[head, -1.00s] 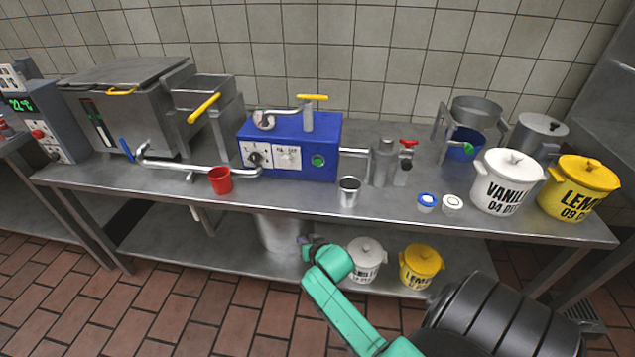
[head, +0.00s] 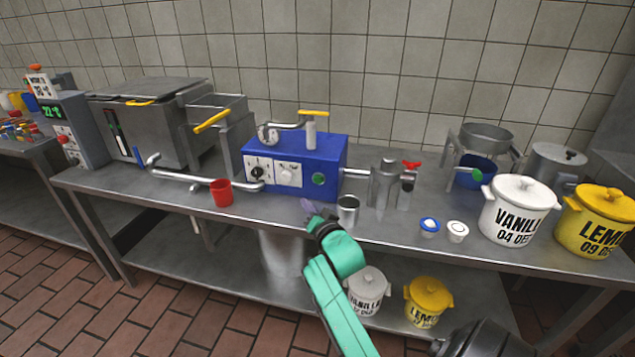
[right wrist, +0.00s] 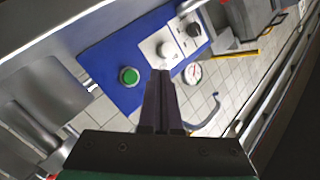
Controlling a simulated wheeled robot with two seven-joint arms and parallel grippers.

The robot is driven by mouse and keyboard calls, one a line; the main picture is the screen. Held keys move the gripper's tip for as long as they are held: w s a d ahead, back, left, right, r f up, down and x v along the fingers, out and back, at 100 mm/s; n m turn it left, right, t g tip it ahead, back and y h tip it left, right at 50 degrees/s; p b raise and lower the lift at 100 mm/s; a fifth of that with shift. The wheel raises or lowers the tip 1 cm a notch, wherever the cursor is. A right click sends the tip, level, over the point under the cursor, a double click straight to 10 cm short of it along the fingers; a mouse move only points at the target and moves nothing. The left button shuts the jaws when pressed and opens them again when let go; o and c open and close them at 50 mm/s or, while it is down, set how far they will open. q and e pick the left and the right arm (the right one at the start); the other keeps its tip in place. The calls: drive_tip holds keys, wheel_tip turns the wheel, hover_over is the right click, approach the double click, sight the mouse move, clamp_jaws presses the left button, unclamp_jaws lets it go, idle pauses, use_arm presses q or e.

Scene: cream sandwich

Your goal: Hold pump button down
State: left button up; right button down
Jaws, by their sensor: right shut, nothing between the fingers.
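The blue pump box (head: 318,165) stands on the steel table, with dials on a white plate (head: 288,174) and a round green button (head: 319,179) on its front. My right gripper (head: 308,206) is shut and empty, in front of the box near the table's front edge, below and apart from the button. In the right wrist view the closed fingers (right wrist: 162,78) point toward the blue box (right wrist: 110,60), and the green button (right wrist: 129,76) shows to the left of the fingertips. My left gripper is not in view.
A steel cup (head: 348,210) stands just right of my gripper, and a red cup (head: 221,193) stands to the left under a pipe. A steel valve (head: 385,183) with a red handle is right of the box. White and yellow buckets stand farther right.

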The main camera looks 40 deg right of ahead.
sight(314, 180)
drive_tip(key=w+d, duration=0.1)
drive_tip(key=d, duration=0.1)
drive_tip(key=w+d+b, duration=0.1)
drive_tip(key=d, duration=0.1)
drive_tip(key=w+d+b, duration=0.1)
drive_tip(key=w+d, duration=0.1)
drive_tip(key=shift+w+d, duration=0.45)
drive_tip(key=shift+d, duration=0.15)
idle(1.6)
drive_tip(key=shift+w+d, duration=0.2)
drive_tip(key=shift+d, duration=0.1)
drive_tip(key=shift+w+d, duration=0.25)
drive_tip(key=shift+d, duration=0.15)
idle(4.5)
